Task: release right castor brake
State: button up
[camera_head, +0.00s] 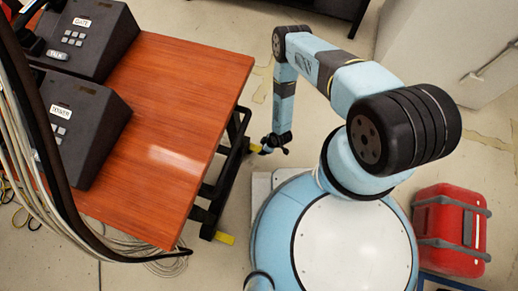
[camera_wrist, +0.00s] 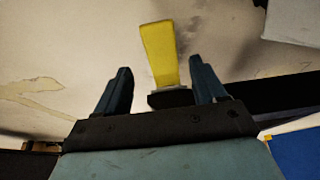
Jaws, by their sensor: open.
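Two yellow brake levers show at the foot of the table's black frame in the head view: a far one (camera_head: 255,148) and a near one (camera_head: 224,238). My gripper (camera_head: 276,145) is low, just right of the far lever. In the wrist view, a yellow lever (camera_wrist: 160,52) on a dark mount stands between the fingers of my gripper (camera_wrist: 160,78), which are open, with a gap visible on each side. The fingers do not appear to touch it. The castor wheel itself is hidden.
The table (camera_head: 180,130) has an orange-brown wooden top and carries dark paging phones (camera_head: 85,35). Cables (camera_head: 60,190) hang at its left. A red case (camera_head: 450,230) stands at the right and a pale cabinet (camera_head: 435,45) at the upper right.

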aim_at(260, 149)
jog(key=shift+x, duration=2.35)
jog(key=shift+r, duration=0.1)
jog(key=shift+c, duration=0.2)
jog(key=shift+w+d, duration=0.1)
jog(key=shift+w, duration=0.1)
grip_shut()
